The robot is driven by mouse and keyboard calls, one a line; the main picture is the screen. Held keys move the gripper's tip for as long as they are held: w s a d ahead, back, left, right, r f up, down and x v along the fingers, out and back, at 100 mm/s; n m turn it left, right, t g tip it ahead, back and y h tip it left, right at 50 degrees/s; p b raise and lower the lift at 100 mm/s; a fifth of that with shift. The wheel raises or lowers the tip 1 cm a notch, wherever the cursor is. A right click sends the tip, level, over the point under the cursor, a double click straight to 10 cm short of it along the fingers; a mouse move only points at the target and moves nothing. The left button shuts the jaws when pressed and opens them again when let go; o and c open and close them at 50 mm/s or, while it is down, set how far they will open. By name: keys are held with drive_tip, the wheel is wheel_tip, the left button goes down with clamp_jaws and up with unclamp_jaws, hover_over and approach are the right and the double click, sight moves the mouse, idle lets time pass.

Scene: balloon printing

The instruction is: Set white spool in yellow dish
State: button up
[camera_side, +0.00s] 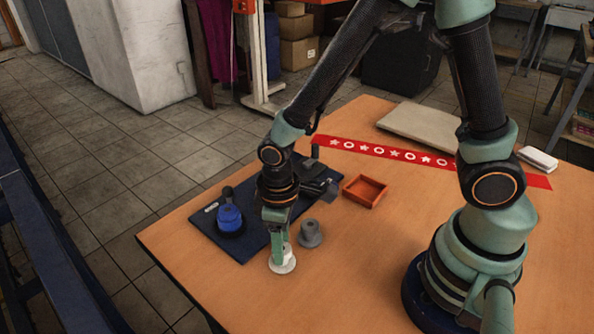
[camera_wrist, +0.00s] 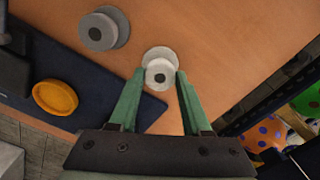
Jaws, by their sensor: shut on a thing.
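The white spool (camera_side: 283,262) is at the front edge of the dark mat, at or just above the wooden table; I cannot tell which. My gripper (camera_side: 278,247) points down and is shut on the white spool. In the wrist view the spool (camera_wrist: 160,56) sits between the green fingertips of my gripper (camera_wrist: 159,76). The yellow dish (camera_wrist: 55,97) lies on the dark mat, left of the gripper in the wrist view. My arm appears to hide the dish in the side view.
A grey spool (camera_side: 310,235) stands just right of the white one. The dark mat (camera_side: 207,226) bears a blue round piece (camera_side: 230,217) and a dark device (camera_side: 318,178). An orange tray (camera_side: 365,190) sits farther right. A red patterned strip (camera_side: 380,152) crosses behind. The front table area is clear.

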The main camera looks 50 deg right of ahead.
drive_tip(key=shift+r, duration=0.55)
drive_tip(key=shift+r, duration=3.15)
drive_tip(key=w+d+r, duration=0.1)
drive_tip(key=w+d, duration=1.1)
drive_tip(key=w, duration=0.3)
drive_tip(key=shift+s+a+f, duration=0.1)
drive_tip(key=shift+s+f, duration=0.05)
drive_tip(key=shift+f, duration=1)
drive_tip(key=shift+s+a+f, duration=0.1)
drive_tip(key=shift+s+f, duration=0.05)
drive_tip(key=shift+f, duration=1)
drive_tip(key=shift+f, duration=1)
drive_tip(key=o, duration=1.2)
